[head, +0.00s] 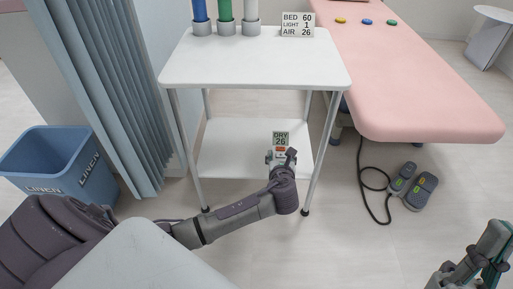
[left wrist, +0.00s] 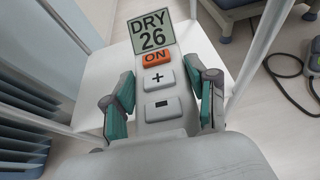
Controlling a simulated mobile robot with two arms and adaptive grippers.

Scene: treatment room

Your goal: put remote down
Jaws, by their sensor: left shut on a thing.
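The remote (left wrist: 158,84) is a pale handset with a "DRY 26" display, an orange ON button and plus and minus buttons. My left gripper (left wrist: 165,95) is shut on it, with a teal-padded finger on each side. In the head view the remote (head: 281,140) shows with its display up, held by my left gripper (head: 281,158) in front of the trolley's lower shelf. I cannot tell whether it touches the shelf. My right gripper (head: 482,262) is at the bottom right corner, apart from everything; its fingers are partly cut off.
The white trolley (head: 255,65) holds several coloured tubes and a sign (head: 297,25) on its top; its lower shelf (head: 232,150) has bare room. A pink treatment bed (head: 405,80), a foot pedal (head: 413,187) with cable, a blue linen bin (head: 62,165) and a curtain (head: 100,90) surround it.

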